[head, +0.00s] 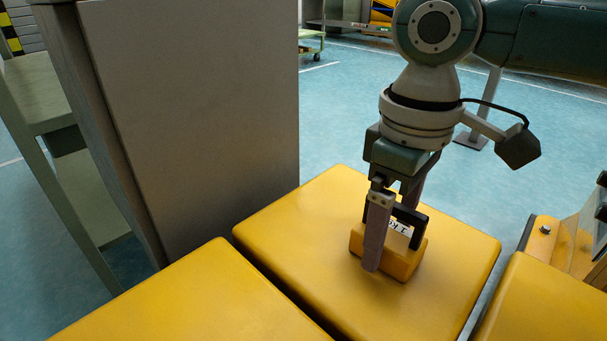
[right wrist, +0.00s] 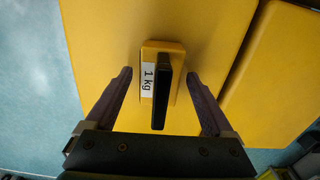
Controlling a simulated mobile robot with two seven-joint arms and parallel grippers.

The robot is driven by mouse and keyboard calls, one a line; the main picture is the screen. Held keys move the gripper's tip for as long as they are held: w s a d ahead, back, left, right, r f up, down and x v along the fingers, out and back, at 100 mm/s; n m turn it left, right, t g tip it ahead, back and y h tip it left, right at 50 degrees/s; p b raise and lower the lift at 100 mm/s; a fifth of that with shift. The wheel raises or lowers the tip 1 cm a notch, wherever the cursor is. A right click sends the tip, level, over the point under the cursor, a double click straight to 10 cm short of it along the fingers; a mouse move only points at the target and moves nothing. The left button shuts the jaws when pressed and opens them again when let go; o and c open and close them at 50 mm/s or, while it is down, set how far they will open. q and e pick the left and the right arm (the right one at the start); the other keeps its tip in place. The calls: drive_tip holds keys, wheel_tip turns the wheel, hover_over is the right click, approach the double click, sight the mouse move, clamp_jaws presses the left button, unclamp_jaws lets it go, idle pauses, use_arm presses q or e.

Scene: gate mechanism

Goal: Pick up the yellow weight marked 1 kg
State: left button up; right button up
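The yellow weight (head: 402,262) stands on the middle yellow platform (head: 290,240) in the head view. It has a black handle on top and a white label; in the right wrist view the weight (right wrist: 176,58) shows the label "1 kg". My right gripper (head: 390,262) points down over the weight. In the right wrist view my right gripper (right wrist: 160,85) is open, one finger on each side of the weight and its black handle, with gaps to both. One finger hides part of the weight in the head view. My left gripper is not in view.
A tall grey cabinet (head: 200,110) stands behind and left of the platform. Other yellow platforms lie at the front left (head: 190,300) and right (head: 550,305), with narrow gaps between. A green bench (head: 40,95) is at the far left. Blue floor (head: 340,110) is open behind.

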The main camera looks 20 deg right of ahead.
clamp_jaws()
idle(0.5)
